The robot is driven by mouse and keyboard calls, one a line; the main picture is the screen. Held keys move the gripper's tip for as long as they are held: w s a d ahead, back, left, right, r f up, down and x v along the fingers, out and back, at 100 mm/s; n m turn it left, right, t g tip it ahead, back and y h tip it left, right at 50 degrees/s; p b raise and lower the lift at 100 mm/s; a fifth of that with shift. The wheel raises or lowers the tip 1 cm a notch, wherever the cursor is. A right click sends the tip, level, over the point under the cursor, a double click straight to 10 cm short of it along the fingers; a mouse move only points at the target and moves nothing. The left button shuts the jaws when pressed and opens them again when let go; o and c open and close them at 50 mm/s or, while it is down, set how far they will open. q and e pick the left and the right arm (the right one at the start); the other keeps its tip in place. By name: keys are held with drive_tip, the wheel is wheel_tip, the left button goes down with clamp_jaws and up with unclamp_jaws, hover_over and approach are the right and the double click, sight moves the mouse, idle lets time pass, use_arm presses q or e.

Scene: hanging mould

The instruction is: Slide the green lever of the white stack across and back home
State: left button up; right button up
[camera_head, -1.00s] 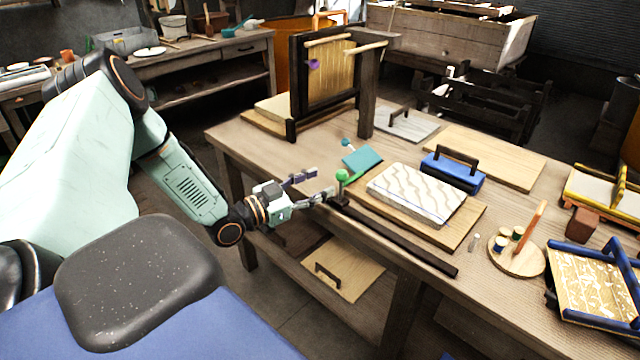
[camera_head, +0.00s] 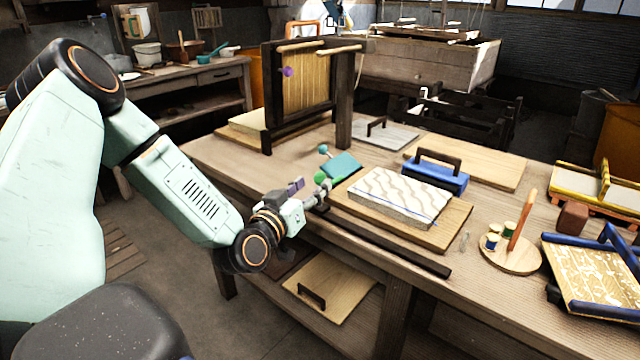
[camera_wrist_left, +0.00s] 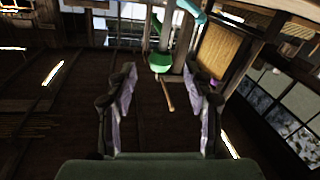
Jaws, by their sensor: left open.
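The white stack (camera_head: 400,195), with wavy tan lines on top, lies on a wooden board on the table. The green lever (camera_head: 320,178) has a round knob and stands at the stack's left, near the far-left end of a dark rail (camera_head: 390,248) along the table's front edge. My left gripper (camera_head: 310,190) is open and empty at the table edge, close to the knob. In the left wrist view the green knob (camera_wrist_left: 160,62) shows ahead, between and beyond the two fingers (camera_wrist_left: 161,88). Contact cannot be told. My right gripper is not in view.
A teal block (camera_head: 342,165) lies just behind the knob. A dark upright frame (camera_head: 268,100) stands at the back left. A round spool stand (camera_head: 510,262) and a blue tray (camera_head: 590,285) are at the right.

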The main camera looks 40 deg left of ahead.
sight(316, 182)
use_arm(q)
drive_tip(key=w, duration=0.1)
drive_tip(key=w+b, duration=0.1)
drive_tip(key=w, duration=0.1)
drive_tip(key=shift+w+a+f, duration=0.15)
drive_tip(key=shift+w+a, duration=0.05)
drive_tip(key=shift+a, duration=0.1)
drive_tip(key=shift+w+a+b, duration=0.1)
drive_tip(key=shift+w+b, duration=0.25)
drive_tip(key=shift+w, duration=0.3)
drive_tip(key=shift+c, duration=0.2)
clamp_jaws()
